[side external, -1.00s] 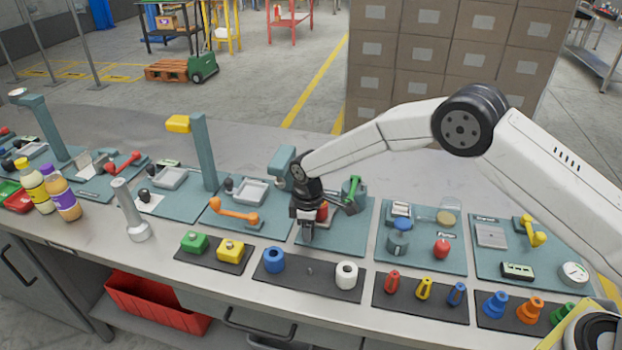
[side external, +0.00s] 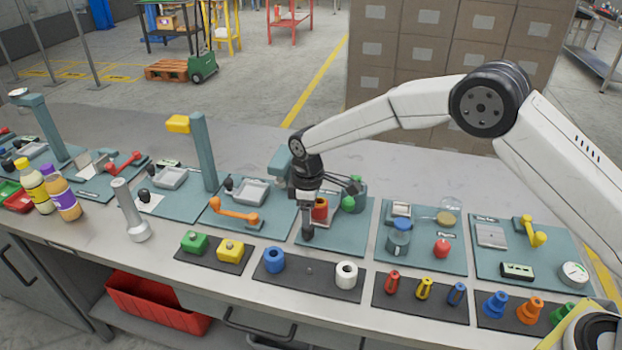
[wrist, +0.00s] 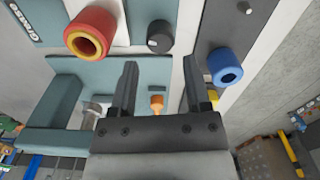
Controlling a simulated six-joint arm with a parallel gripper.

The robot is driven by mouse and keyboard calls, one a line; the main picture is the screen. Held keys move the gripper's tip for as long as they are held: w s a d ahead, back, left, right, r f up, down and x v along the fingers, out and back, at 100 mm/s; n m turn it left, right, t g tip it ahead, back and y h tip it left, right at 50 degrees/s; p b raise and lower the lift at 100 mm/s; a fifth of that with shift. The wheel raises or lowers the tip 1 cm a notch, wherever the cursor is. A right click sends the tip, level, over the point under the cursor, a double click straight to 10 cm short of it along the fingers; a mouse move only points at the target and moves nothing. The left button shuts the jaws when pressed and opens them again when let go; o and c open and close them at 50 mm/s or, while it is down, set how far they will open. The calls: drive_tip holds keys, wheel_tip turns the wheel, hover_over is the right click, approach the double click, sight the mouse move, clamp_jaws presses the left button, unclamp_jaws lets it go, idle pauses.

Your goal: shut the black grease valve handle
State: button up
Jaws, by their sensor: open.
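A short dark round knob (wrist: 160,37) lies beyond the fingertips, between the red cup with a yellow inside (wrist: 93,32) and a blue ring (wrist: 225,66).
The blue ring and a white ring (side external: 346,275) stand on a dark mat in front. An orange handle (side external: 236,211) is on the board to the left. A teal block (side external: 280,164) stands behind my gripper. A blue-capped jar (side external: 399,237) is to the right.

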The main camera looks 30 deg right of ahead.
sight(308, 232)
drive_tip(key=shift+r, duration=1.15)
drive_tip(key=m, duration=0.6)
drive_tip(key=shift+d, duration=0.15)
drive_tip(key=shift+f, duration=0.15)
drive_tip(key=shift+f, duration=3.75)
clamp_jaws()
